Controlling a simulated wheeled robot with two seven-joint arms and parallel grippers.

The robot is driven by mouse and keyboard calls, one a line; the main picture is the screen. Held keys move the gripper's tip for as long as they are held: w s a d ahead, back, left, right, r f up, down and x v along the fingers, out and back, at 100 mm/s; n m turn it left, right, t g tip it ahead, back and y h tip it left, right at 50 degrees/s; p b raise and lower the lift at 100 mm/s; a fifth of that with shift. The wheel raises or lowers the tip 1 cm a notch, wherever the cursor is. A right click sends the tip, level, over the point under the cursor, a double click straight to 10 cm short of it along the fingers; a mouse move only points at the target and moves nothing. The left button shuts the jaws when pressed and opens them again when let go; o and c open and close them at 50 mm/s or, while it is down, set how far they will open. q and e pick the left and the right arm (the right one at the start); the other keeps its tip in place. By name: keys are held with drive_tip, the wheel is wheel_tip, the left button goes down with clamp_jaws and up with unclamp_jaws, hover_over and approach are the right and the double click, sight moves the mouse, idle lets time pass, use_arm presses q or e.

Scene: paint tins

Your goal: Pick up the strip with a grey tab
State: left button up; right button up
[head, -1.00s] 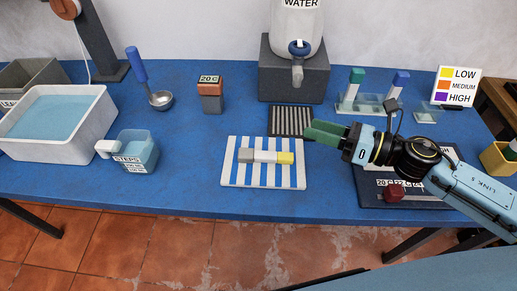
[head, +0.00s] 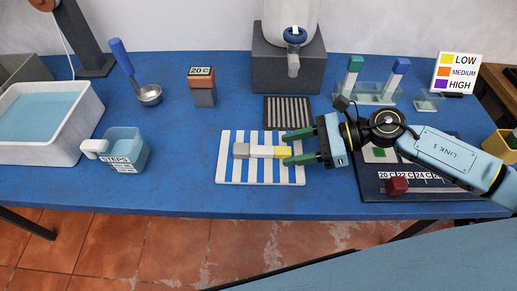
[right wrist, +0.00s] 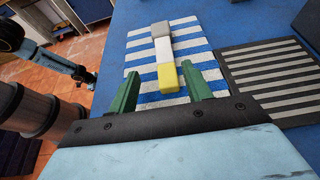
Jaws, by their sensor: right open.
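The strip (head: 262,151) lies on a blue-and-white striped mat (head: 232,172). It has a grey tab at its left end, a white middle and a yellow block at its right end. My right gripper (head: 301,148) is open, with its green fingers at the strip's yellow end, one finger on the far side and one on the near side. In the right wrist view the strip (right wrist: 162,47) points away from me, its yellow end close to the space between the fingertips (right wrist: 160,88) and the grey tab farthest off. My left gripper is not in view.
A dark ribbed mat (head: 288,110) lies just behind the striped mat. A jug of blue liquid (head: 124,148) and a white basin (head: 50,125) stand at left. A water dispenser (head: 290,65) stands behind.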

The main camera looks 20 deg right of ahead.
sight(269, 150)
drive_tip(key=x, duration=0.3)
drive_tip(key=w+x, duration=0.1)
drive_tip(key=x, duration=0.1)
drive_tip(key=shift+a+r, duration=0.1)
drive_tip(key=shift+r, duration=0.15)
drive_tip(key=shift+c, duration=0.3)
drive_tip(key=c, duration=1)
